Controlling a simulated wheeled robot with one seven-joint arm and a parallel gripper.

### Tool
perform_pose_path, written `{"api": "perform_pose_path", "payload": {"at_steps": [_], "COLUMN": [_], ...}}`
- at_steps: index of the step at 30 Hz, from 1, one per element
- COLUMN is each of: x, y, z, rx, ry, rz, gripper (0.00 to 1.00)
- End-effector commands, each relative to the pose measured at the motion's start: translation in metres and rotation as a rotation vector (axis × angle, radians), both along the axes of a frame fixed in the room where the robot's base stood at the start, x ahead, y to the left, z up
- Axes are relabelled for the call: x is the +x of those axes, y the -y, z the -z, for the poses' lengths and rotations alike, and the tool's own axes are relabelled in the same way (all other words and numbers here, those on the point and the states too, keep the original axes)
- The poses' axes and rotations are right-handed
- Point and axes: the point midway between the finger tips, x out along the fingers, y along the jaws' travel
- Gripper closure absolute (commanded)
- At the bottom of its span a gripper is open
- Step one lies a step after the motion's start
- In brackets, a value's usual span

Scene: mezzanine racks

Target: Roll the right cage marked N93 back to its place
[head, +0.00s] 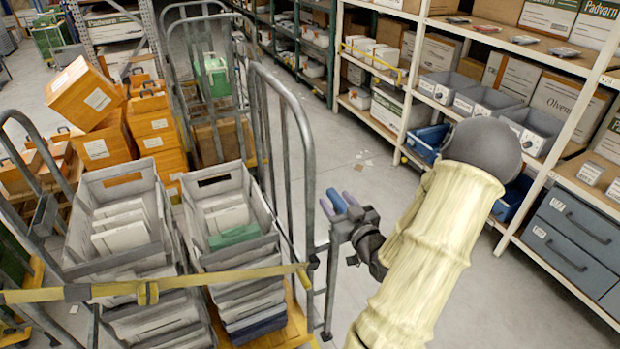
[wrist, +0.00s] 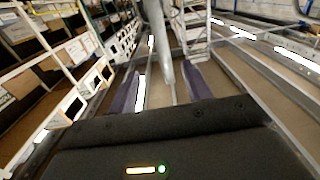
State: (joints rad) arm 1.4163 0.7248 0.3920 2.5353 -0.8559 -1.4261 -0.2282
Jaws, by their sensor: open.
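A grey tubular roll cage with a yellow strap (head: 215,276) across its front stands at the lower left. It holds two stacks of grey totes on an orange base. No N93 mark is readable on it or on any other cage. My gripper (head: 340,203) is just right of this cage's right side frame (head: 308,170), its fingers pointing away from me. In the wrist view my gripper (wrist: 160,90) is open, with a grey upright tube (wrist: 163,55) showing between the two fingers. I cannot tell whether they touch it.
Orange crates (head: 150,125) are piled at the left, some tilted. Another cage with a green box (head: 212,75) stands behind. A shelf rack (head: 510,225) with bins and cartons lines the right. The aisle floor (head: 350,135) between is mostly clear, with small paper scraps.

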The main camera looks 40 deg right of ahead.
Motion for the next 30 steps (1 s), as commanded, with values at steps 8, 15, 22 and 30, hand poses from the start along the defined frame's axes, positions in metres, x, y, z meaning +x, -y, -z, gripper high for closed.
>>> {"api": "perform_pose_path", "payload": {"at_steps": [8, 15, 22, 30], "x": [0.007, 0.026, 0.061, 0.107], "y": [-0.001, 0.002, 0.009, 0.02], "z": [0.003, -0.003, -0.004, -0.004], "rx": [-0.002, 0.004, 0.004, 0.004], "ry": [0.001, 0.002, 0.002, 0.002], "rz": [0.002, -0.001, -0.002, -0.001], "gripper": [0.51, 0.51, 0.51, 0.51]}}
